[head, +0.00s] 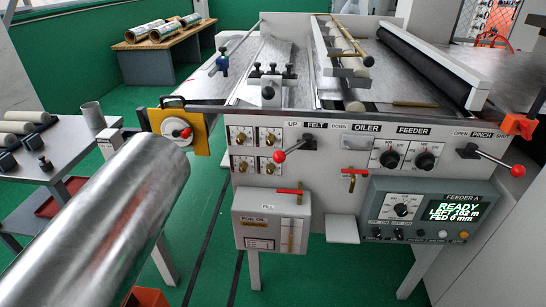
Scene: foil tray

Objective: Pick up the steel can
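A small grey metal can (93,115) stands upright on the grey side table at the left; it looks like the steel can. A large shiny metal cylinder (105,220) fills the lower left foreground, tilted and very close to the camera. I cannot tell what holds it or whether it is part of something larger. Neither of my grippers can be made out in the head view, so nothing shows of a grip on the can.
The grey side table (80,150) also bears pale rolls (22,118) and dark blocks. A machine with a front panel (340,150), levers and a READY display (455,212) stands at centre and right. A wooden bench (165,45) stands behind. Green floor shows between.

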